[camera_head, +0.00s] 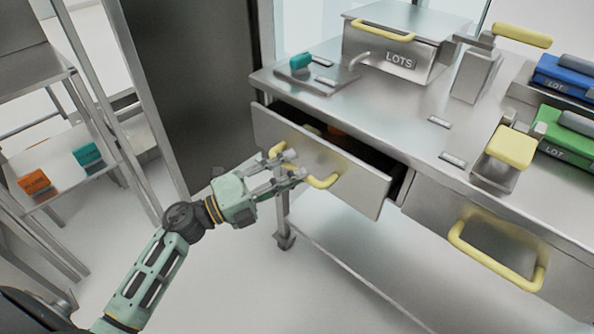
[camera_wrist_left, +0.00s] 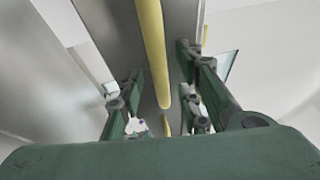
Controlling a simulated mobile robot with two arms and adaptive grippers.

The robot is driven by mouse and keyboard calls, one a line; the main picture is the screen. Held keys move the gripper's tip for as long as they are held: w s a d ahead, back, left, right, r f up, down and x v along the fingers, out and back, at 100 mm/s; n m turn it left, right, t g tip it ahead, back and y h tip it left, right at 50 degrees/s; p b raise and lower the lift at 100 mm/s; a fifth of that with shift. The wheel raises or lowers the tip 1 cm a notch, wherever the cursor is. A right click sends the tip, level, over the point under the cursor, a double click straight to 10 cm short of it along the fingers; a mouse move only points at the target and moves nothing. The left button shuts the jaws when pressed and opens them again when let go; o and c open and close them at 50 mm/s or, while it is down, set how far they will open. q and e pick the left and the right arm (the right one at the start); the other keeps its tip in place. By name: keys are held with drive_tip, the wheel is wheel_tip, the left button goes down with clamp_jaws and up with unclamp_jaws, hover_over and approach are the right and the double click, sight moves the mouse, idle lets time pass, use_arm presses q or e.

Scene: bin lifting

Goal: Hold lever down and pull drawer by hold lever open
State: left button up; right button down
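A steel drawer (camera_head: 355,185) under the left part of the bench stands partly open, with its dark inside showing. Its yellow handle (camera_head: 325,182) is on the front face. My left gripper (camera_head: 285,166) is at this handle and hides its middle. In the left wrist view, the yellow handle (camera_wrist_left: 152,45) runs between the spread fingers of my left gripper (camera_wrist_left: 162,75), with gaps beside it. Yellow levers are on the bench: one at the back (camera_head: 522,36), one nearer the front (camera_head: 512,147). My right gripper is not in view.
The steel bench (camera_head: 400,125) carries a metal LOTS bin (camera_head: 385,55) and blue (camera_head: 565,75) and green (camera_head: 565,148) lot bins. A second drawer (camera_head: 490,235) to the right is shut. A rack (camera_head: 60,165) stands at left. The floor before the open drawer is clear.

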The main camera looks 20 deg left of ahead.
use_arm(q)
drive_tip(key=shift+x, duration=0.8)
clamp_jaws()
